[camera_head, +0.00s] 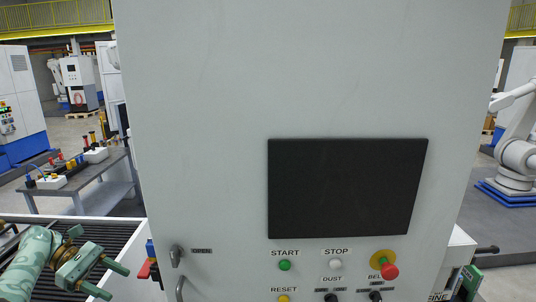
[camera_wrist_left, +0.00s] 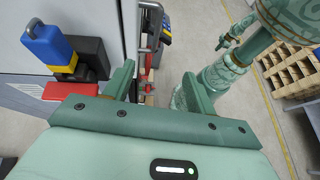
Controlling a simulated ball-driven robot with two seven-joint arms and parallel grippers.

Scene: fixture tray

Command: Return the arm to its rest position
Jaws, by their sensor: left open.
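My left gripper (camera_head: 110,280) is at the lower left of the head view, on my pale green arm. Its two fingers are apart, with nothing between them. In the left wrist view the fingers of my left gripper (camera_wrist_left: 158,88) stand wide apart and are empty. The left gripper is in front of a dark ribbed surface (camera_head: 106,232), left of the machine's front.
A grey machine front (camera_head: 200,120) with a black screen (camera_head: 345,188) and buttons fills the middle. A blue, yellow and red fitting (camera_wrist_left: 55,50) sits close left of the fingers. A small green object (camera_head: 468,280) shows at lower right. Wooden crates (camera_wrist_left: 292,70) stand at right.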

